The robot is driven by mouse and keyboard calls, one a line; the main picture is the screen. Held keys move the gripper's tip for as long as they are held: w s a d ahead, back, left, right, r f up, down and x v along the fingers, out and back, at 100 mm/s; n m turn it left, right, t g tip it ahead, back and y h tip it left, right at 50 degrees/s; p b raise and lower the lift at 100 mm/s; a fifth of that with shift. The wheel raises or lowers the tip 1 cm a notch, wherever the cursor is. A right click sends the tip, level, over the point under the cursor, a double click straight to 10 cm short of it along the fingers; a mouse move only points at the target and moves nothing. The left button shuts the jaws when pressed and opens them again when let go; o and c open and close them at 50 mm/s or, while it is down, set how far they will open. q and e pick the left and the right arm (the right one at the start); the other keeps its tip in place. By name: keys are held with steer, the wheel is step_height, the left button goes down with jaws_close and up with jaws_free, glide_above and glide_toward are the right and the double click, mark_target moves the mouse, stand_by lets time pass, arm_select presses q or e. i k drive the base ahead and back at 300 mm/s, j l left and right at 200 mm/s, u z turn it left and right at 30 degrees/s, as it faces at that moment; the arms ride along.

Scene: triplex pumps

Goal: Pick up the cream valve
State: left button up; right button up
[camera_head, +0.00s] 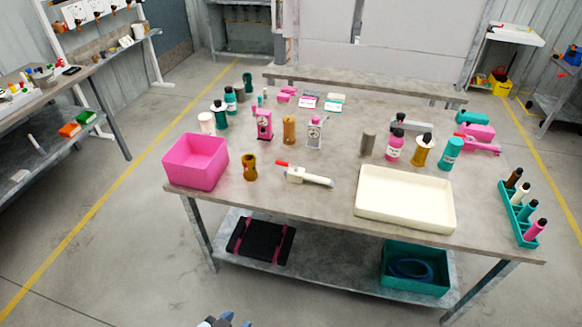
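A cream valve (310,177) with a red tip at its left end lies near the front middle of the table. It lies to the right of a brown and gold fitting (250,167) and left of a cream tray (405,200). Part of what looks like my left gripper (223,321) shows at the bottom edge, well below and in front of the table, apart from the valve. Most of it is cut off, so its opening cannot be seen. My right gripper is not in view.
The grey table (340,205) also carries a pink bin (196,161) at the front left, several bottles and pump parts behind, and a teal rack (519,215) of tubes at the right. A teal crate (414,268) stands on the lower shelf. The table around the valve is clear.

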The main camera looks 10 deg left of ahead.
mark_target(297, 177)
steer(key=i+j, duration=0.25)
steer(key=i, duration=0.2)
steer(key=i+j, duration=0.25)
steer(key=i, duration=0.2)
steer(key=i+j, duration=0.3)
steer(key=i, duration=0.2)
